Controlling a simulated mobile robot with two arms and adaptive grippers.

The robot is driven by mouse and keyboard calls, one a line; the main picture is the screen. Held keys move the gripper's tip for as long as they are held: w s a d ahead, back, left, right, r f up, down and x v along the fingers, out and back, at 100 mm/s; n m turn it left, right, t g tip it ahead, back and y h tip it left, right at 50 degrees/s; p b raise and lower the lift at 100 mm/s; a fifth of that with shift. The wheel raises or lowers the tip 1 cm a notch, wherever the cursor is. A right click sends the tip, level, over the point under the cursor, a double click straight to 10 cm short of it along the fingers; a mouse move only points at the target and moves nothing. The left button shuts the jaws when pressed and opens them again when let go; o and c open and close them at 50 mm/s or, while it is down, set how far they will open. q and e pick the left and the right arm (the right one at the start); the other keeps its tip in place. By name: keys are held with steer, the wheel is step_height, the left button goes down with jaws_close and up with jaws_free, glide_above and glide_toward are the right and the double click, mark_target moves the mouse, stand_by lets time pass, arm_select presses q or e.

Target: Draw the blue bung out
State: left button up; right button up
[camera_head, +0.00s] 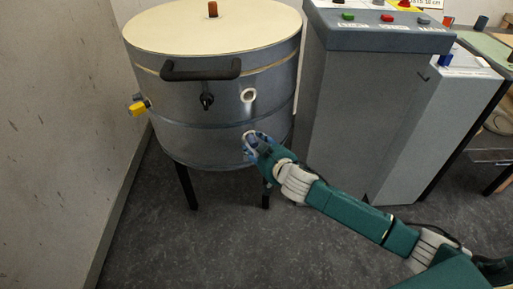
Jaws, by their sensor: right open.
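A large grey metal drum (185,115) with a cream lid stands on dark legs at the left. A small blue piece, which looks like the blue bung (252,141), shows low on the drum's right front side, between the fingers of my right gripper (256,139). The gripper is open around it, close to the drum wall. The fingers hide part of the blue piece, and I cannot tell whether they touch it. My left gripper is not in view.
The drum has a black handle (201,70), a dark tap (206,101), a white-ringed port (249,95) and a yellow valve handle (138,108). A grey cabinet (352,110) with coloured buttons stands close on the right. A wall is at the left. The floor in front is clear.

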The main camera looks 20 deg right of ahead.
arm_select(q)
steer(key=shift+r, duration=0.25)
arm_select(e)
steer(key=shift+w+f, duration=0.1)
steer(key=shift+w, duration=0.2)
jaws_close()
steer(key=shift+s, duration=0.15)
steer(key=shift+s, duration=0.1)
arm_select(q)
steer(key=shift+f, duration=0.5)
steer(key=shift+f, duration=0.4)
arm_select(e)
steer(key=shift+s, duration=0.25)
arm_select(q)
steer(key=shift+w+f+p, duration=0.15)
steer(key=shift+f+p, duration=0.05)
steer(key=shift+p, duration=0.1)
arm_select(e)
steer(key=shift+s, duration=0.1)
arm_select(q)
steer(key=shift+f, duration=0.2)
